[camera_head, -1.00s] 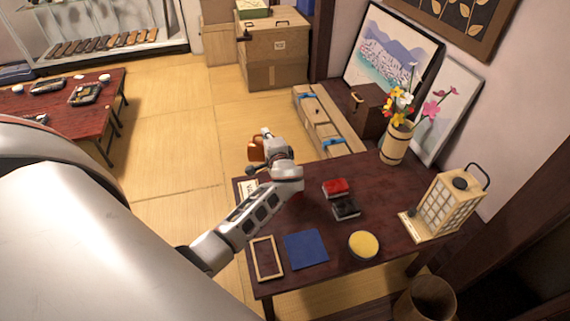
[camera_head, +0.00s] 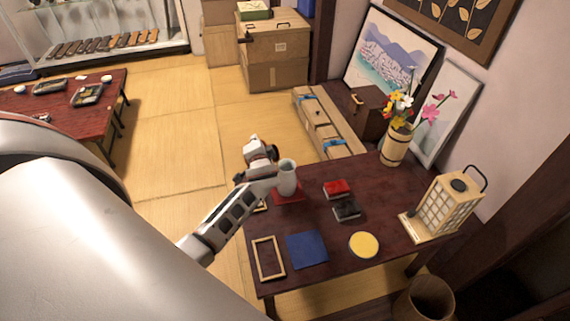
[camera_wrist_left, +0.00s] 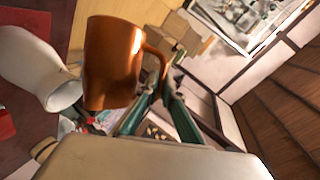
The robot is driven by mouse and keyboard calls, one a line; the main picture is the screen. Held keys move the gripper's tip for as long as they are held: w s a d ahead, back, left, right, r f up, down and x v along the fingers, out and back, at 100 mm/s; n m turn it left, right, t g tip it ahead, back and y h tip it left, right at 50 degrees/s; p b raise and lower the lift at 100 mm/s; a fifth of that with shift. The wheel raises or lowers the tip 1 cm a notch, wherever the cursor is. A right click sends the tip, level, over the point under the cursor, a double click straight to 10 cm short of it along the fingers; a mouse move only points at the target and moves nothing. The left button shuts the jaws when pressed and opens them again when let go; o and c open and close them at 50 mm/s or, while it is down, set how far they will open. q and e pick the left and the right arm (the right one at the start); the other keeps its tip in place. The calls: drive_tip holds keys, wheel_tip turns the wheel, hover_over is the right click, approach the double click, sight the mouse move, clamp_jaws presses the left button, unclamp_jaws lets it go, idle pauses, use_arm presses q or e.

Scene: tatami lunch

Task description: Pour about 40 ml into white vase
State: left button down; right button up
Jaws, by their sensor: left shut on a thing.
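The white vase (camera_head: 288,180) stands upright on a red mat (camera_head: 291,199) at the left part of the dark table. In the left wrist view the white vase (camera_wrist_left: 42,70) is at the left. My left gripper (camera_wrist_left: 164,78) is shut on the handle of a shiny orange-brown mug (camera_wrist_left: 112,62). The mug is beside the vase in that view; I cannot tell whether they touch. In the head view my left gripper (camera_head: 262,152) is just left of and behind the vase, and the mug is hidden there. No liquid is visible. My right gripper is not in view.
On the dark table (camera_head: 330,235) are a red box (camera_head: 337,188), a black box (camera_head: 346,210), a blue cloth (camera_head: 307,250), a yellow round thing (camera_head: 364,245), a wooden frame (camera_head: 268,258), a lantern (camera_head: 447,207) and a flower vase (camera_head: 394,148).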

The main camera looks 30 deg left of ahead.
use_arm(q)
drive_tip(key=shift+w, duration=0.1)
drive_tip(key=shift+n+p, duration=0.3)
drive_tip(key=shift+p, duration=0.05)
drive_tip(key=shift+s+a+r+n+h+p, duration=0.2)
drive_tip(key=shift+a+n+h+p, duration=0.1)
drive_tip(key=shift+a+h, duration=0.1)
drive_tip(key=shift+d+f, duration=0.1)
drive_tip(key=shift+f, duration=0.1)
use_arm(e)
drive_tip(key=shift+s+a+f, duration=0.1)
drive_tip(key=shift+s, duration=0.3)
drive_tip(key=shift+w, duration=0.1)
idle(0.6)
